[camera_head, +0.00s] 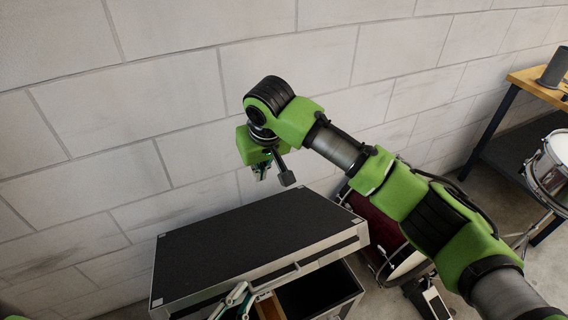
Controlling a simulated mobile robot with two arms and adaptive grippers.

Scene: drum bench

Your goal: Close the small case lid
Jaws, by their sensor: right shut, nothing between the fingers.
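The case lid (250,235) is a black panel with pale metal edges, in the lower middle of the head view. It stands partly open above the case body (345,303), with a dark gap along the front. My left gripper (236,299) is at the bottom edge, by the lid's front edge and the opening. Only part of it shows, and I cannot tell whether it touches the lid or how its fingers stand. My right gripper (262,172) is shut and empty, above the lid's far side and in front of the wall.
A brown wooden piece (268,306) shows inside the case. A dark red drum (378,228) stands behind the case on the right, partly hidden by my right arm. A snare drum (554,165) and a wooden bench (535,84) are at the far right. A block wall (120,110) closes the back.

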